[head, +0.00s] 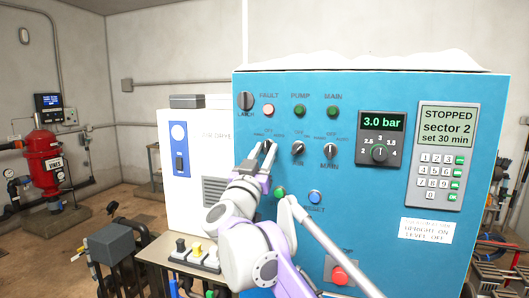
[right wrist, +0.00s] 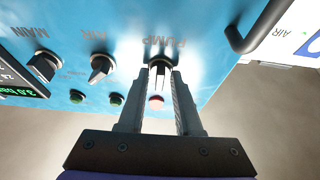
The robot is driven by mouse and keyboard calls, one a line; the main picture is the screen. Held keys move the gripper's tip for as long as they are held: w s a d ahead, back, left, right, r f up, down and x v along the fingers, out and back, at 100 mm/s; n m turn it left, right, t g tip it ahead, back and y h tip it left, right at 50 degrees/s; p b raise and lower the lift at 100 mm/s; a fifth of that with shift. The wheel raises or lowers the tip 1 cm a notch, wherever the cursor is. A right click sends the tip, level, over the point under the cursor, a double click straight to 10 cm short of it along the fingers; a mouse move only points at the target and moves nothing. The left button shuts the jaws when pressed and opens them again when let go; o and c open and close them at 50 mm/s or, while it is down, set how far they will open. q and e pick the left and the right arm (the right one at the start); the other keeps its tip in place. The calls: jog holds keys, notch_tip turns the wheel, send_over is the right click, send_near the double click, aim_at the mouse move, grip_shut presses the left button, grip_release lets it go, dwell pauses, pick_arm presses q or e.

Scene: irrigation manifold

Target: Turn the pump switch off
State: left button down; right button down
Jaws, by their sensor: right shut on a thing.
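The pump switch (right wrist: 159,66) is a dark rotary knob on the blue panel (head: 375,220), beside the label PUMP in the right wrist view. My right gripper (head: 263,154) reaches up to the panel and is shut on this knob, with one finger on each side of it. The fingers also show in the right wrist view (right wrist: 160,74). In the head view the fingers cover most of the knob, so its exact pointer position is hard to tell. My left gripper is not in view.
The AIR knob (head: 298,149) and MAIN knob (head: 329,152) sit close to the right of the pump switch. A pressure dial (head: 380,153) and a display reading STOPPED (head: 448,118) are further right. A red button (head: 339,276) is low on the panel. A white cabinet (head: 196,185) stands left.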

jog(key=c, duration=0.9)
grip_release()
jog(key=shift+s+f, duration=0.15)
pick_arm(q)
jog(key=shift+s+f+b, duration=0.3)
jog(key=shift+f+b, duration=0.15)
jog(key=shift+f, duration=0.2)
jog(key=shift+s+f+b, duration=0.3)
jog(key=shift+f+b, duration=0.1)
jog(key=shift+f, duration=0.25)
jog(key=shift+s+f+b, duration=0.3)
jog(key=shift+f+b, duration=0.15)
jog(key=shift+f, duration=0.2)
pick_arm(e)
jog(key=shift+v, duration=5.2)
